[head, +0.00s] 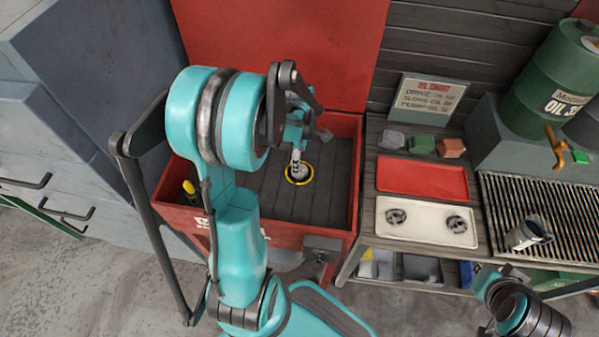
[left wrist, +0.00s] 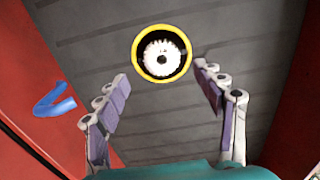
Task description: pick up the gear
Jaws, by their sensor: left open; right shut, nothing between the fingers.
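The gear (left wrist: 161,58) is white and toothed. It sits inside a yellow-rimmed dark ring (left wrist: 136,60) on the dark slatted floor of the red box. In the head view the yellow ring (head: 309,178) shows below my left gripper (head: 297,150), which partly hides the gear. In the left wrist view my left gripper (left wrist: 162,84) is open, its two fingers apart with nothing between them. The gear and ring lie beyond the fingertips, midway across the gap. My right gripper is at the lower right of the head view, low and away from the box.
The red box (head: 340,125) has raised walls around the gear. To its right, a bench holds a red tray (head: 422,178), a cream tray (head: 427,222) with two dark round parts, and a metal cup (head: 528,234) on a grate. A green oil drum (head: 545,75) stands behind.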

